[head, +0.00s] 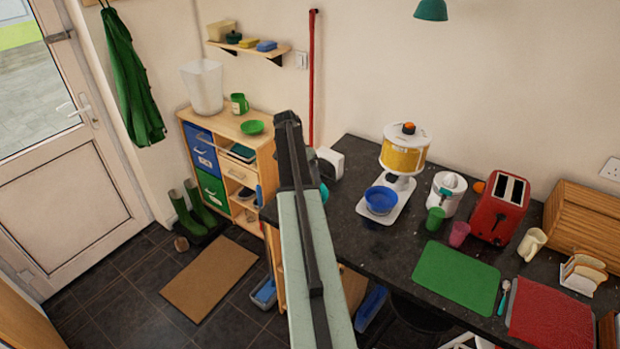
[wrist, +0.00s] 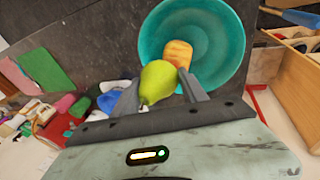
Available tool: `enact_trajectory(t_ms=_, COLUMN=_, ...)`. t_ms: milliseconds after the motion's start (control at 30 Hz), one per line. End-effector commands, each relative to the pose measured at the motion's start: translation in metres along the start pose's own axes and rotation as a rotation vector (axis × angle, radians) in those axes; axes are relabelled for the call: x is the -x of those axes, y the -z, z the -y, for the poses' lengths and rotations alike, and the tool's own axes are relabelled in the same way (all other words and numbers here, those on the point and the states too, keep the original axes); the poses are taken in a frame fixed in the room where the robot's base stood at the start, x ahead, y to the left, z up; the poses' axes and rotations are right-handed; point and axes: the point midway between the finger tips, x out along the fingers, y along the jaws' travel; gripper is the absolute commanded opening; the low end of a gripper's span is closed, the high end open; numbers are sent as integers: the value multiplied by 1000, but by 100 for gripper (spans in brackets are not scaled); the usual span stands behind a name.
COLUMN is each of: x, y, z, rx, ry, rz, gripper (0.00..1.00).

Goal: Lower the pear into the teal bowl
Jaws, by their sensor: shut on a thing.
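The yellow-green pear (wrist: 157,80) is between the two fingers of my gripper (wrist: 160,90), which is shut on it. The teal bowl (wrist: 231,38) lies beyond the pear in the wrist view, on the dark worktop. The pear overlaps the bowl's lower left part in that view; I cannot tell its height above the bowl. A yellow-orange piece (wrist: 179,53) shows inside the bowl, just past the pear. In the head view my arm hides the pear and most of the bowl; only a teal sliver of the bowl (head: 324,192) shows beside the arm.
On the dark worktop (head: 400,255) stand a blue bowl (head: 381,200) under a yellow-topped dispenser (head: 404,150), a juicer (head: 446,192), two cups, a red toaster (head: 498,208) and a green mat (head: 456,278). A wooden shelf unit (head: 265,160) stands to the left.

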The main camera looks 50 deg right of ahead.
Motion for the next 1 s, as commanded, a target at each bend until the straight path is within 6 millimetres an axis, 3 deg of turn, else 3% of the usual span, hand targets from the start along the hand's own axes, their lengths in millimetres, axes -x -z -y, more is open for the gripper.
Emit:
enact_trajectory(t_ms=267, x=-3, y=0, z=1, rx=0, ry=0, rz=0, gripper=7)
enact_trajectory(t_ms=1000, x=-44, y=-7, z=14, rx=0, ry=0, rz=0, gripper=7)
